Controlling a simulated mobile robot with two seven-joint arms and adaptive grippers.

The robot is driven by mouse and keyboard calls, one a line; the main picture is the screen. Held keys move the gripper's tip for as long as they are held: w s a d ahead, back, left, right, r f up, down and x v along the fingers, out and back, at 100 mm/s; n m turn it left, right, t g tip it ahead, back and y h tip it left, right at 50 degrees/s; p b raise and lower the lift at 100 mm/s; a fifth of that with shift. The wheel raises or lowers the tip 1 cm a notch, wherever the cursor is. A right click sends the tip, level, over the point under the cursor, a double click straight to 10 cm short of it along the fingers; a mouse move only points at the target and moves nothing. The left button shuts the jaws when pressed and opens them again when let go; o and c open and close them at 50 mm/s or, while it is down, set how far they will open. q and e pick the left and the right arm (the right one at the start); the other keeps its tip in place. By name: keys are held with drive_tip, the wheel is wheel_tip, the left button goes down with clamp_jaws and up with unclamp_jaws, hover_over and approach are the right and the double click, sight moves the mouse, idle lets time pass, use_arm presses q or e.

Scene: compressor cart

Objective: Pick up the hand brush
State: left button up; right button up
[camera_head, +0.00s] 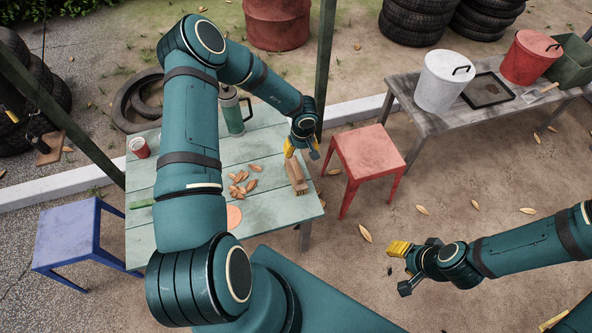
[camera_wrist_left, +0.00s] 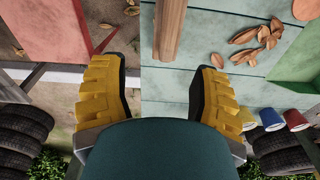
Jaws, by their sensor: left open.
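The hand brush (camera_head: 296,177) lies on the pale green table near its right edge, with a wooden back and bristles along its lower side. Its wooden part also shows at the top of the left wrist view (camera_wrist_left: 170,28), beyond the gap between my fingers. My left gripper (camera_head: 303,152) is just beyond the brush's far end in the head view. Its yellow-padded fingers stand apart in the left wrist view (camera_wrist_left: 163,80), with nothing between them. My right gripper (camera_head: 403,269) is at the lower right, over the ground, with its fingers apart and empty.
The green table (camera_head: 275,212) also holds dry leaves (camera_head: 240,183), a green flask (camera_head: 232,112) and a red can (camera_head: 139,147). A red stool (camera_head: 368,153) stands close to its right side. A blue stool (camera_head: 67,236) is at left. A grey bench (camera_head: 430,122) with buckets stands behind.

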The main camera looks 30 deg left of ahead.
sight(296, 167)
use_arm(q)
drive_tip(key=shift+n+g+h, duration=0.4)
drive_tip(key=shift+h, duration=0.1)
drive_tip(key=f, duration=0.2)
drive_tip(key=f+b, duration=0.1)
drive_tip(key=f, duration=0.2)
drive_tip(key=a+f, duration=0.1)
drive_tip(key=f, duration=0.1)
drive_tip(key=shift+a+f+b, duration=0.1)
drive_tip(key=shift+f+b, duration=0.25)
drive_tip(key=f, duration=0.3)
drive_tip(key=f+b, duration=0.1)
drive_tip(key=shift+s+a+f, duration=0.1)
drive_tip(key=shift+s+f, duration=0.1)
drive_tip(key=shift+s, duration=0.15)
drive_tip(key=shift+f, duration=0.5)
drive_tip(key=shift+r, duration=0.1)
clamp_jaws()
